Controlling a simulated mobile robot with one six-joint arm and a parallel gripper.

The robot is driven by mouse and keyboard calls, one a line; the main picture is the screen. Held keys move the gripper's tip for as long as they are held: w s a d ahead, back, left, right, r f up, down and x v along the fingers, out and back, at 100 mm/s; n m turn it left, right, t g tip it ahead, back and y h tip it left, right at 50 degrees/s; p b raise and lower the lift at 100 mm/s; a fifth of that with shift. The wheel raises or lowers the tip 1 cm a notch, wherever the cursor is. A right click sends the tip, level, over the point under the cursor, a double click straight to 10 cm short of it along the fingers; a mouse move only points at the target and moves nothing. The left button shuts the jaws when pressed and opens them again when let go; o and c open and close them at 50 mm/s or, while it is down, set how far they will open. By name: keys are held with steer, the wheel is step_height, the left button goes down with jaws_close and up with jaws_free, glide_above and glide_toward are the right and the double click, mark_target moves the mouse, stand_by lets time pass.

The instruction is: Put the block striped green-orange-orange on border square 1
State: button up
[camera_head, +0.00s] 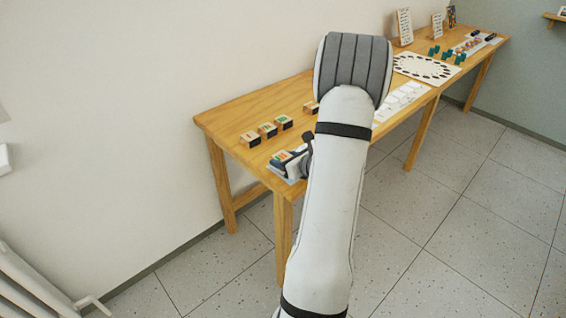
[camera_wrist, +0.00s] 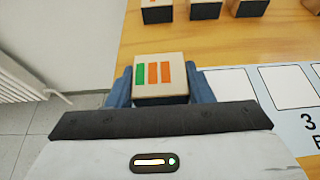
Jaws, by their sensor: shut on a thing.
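The block striped green-orange-orange (camera_wrist: 160,76) is between the two blue fingers of my gripper (camera_wrist: 161,88), its striped face toward the wrist camera. In the head view the block (camera_head: 281,156) shows beside my gripper (camera_head: 292,162) at the table's near left end. The border strip (camera_wrist: 306,128) runs to the right of the block with white squares, and a printed 3 lies below one of them. Border square 1 is not visible; the block and gripper cover the strip's left end. I cannot tell whether the block touches the strip.
Several other blocks (camera_head: 267,130) stand in a row behind my gripper on the wooden table (camera_head: 228,117). Farther right are a white card with a ring of dark spots (camera_head: 425,68), green pieces and upright cards. The wall is behind; the table's left edge is close.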

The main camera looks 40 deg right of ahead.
steer(key=shift+f, duration=0.3)
steer(key=shift+f, duration=0.15)
steer(key=shift+f, duration=0.15)
steer(key=o, duration=1)
